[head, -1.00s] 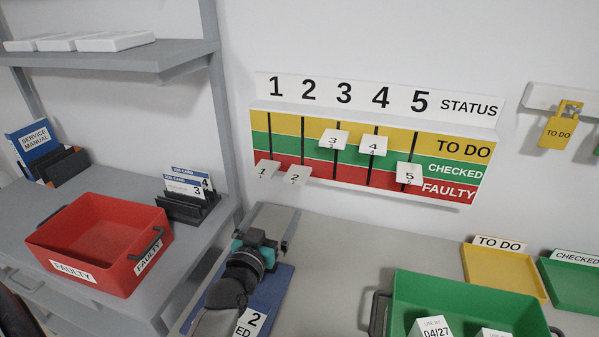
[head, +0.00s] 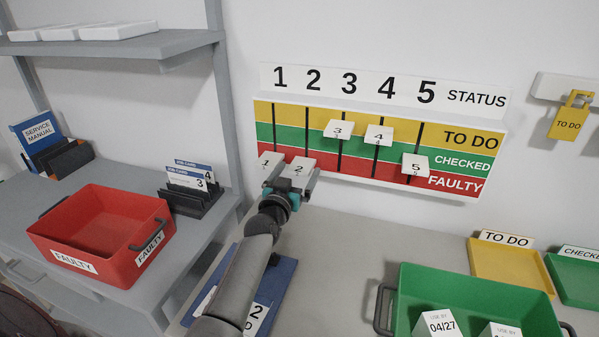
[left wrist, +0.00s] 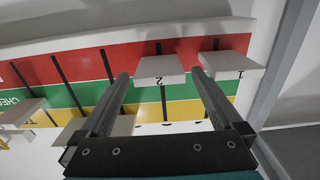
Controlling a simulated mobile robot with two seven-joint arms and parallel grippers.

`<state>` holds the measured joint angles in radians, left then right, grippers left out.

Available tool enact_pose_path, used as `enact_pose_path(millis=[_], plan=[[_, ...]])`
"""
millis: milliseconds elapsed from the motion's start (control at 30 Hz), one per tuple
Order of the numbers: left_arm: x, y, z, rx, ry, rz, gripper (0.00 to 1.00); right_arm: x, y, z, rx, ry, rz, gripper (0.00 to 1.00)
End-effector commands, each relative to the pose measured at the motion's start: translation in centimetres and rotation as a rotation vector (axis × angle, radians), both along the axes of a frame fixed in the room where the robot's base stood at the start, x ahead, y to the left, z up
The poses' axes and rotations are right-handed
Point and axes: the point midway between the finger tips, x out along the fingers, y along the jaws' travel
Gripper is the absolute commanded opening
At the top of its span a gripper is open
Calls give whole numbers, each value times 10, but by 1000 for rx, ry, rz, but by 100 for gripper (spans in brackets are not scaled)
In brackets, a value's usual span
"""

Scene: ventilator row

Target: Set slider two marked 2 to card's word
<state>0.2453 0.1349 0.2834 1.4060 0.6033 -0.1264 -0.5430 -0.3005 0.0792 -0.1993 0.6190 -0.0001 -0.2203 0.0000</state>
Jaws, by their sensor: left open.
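Slider two (head: 298,167), a white block marked 2, sits in the red FAULTY row of the status board (head: 383,154). My left gripper (head: 291,181) is open just in front of it. In the left wrist view, slider two (left wrist: 161,68) shows between the two spread fingers of the gripper (left wrist: 160,80), which do not grip it. The card marked 2 (head: 257,316) lies on a blue board (head: 281,284) on the bench; my left arm hides most of its word, leaving a final D readable. My right gripper is out of view.
Slider 1 (head: 269,161) stands close left of slider two, also at red. Sliders 3 (head: 338,129) and 4 (head: 379,134) are higher, and 5 (head: 415,165) is low. A green crate (head: 405,290) stands on the bench; a red bin (head: 100,235) is at left.

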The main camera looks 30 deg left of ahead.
Motion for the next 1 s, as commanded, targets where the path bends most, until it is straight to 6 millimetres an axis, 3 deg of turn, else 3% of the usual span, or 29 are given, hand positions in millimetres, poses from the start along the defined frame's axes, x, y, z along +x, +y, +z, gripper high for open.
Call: enact_pose_path(millis=[200,567,1000], plan=[[16,4,0,-1,-1,0,100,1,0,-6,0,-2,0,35],[19,4,0,0,0,0,100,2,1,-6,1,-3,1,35],[18,4,0,-1,0,0,50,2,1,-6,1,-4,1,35]])
